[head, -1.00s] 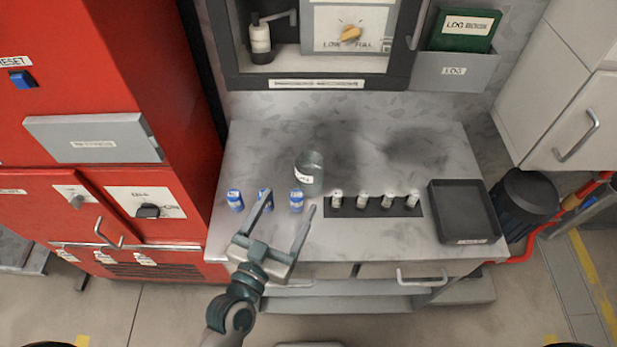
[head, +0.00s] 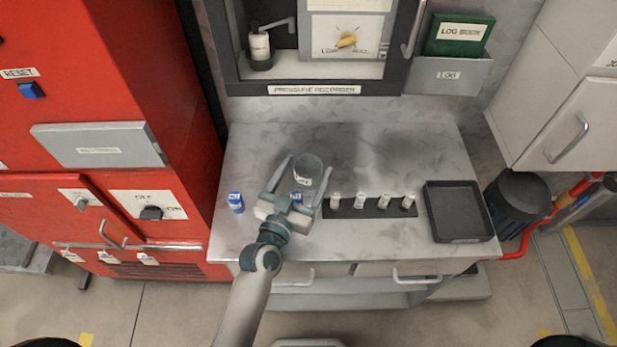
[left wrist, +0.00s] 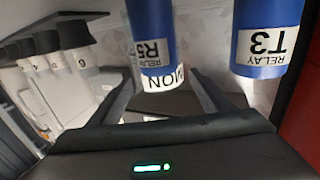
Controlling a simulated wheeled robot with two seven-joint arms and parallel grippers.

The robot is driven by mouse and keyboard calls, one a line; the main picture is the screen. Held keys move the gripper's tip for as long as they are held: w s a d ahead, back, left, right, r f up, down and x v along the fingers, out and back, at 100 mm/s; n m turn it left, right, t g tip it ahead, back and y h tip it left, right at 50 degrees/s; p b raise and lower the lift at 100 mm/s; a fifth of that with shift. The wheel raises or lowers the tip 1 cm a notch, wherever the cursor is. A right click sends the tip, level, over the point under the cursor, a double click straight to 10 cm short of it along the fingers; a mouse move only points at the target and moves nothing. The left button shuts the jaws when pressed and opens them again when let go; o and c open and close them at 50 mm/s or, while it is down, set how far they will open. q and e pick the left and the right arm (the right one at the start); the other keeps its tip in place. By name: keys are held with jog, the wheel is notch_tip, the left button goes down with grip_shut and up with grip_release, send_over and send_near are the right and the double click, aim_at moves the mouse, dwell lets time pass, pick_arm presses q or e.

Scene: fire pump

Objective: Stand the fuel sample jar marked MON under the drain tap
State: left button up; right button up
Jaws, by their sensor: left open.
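The fuel sample jar (head: 309,168) is a clear glass jar standing on the grey bench top. In the left wrist view its label MON (left wrist: 160,82) shows partly, behind a blue relay marked R5. My left gripper (head: 304,162) is open, low over the bench, its fingers reaching along both sides of the jar. In the wrist view the fingers (left wrist: 165,90) stand apart with the label between them. I cannot tell whether they touch the glass. My right gripper is not in view. I cannot make out a drain tap.
A black rack (head: 368,207) of small vials and a dark tray (head: 459,211) are at right. The bench behind the jar is clear.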

aim_at(313, 157)
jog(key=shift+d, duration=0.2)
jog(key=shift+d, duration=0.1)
pick_arm(q)
jog(key=shift+w+d, duration=0.1)
jog(key=shift+w, duration=0.1)
jog(key=shift+p+x, duration=0.6)
jog(key=shift+x, duration=2.1)
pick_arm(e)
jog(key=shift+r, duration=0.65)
pick_arm(q)
jog(key=shift+c, duration=0.6)
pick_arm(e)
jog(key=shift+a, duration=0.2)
pick_arm(q)
jog(key=c, duration=1.6)
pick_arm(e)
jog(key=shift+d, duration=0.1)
pick_arm(q)
jog(key=shift+r, duration=0.15)
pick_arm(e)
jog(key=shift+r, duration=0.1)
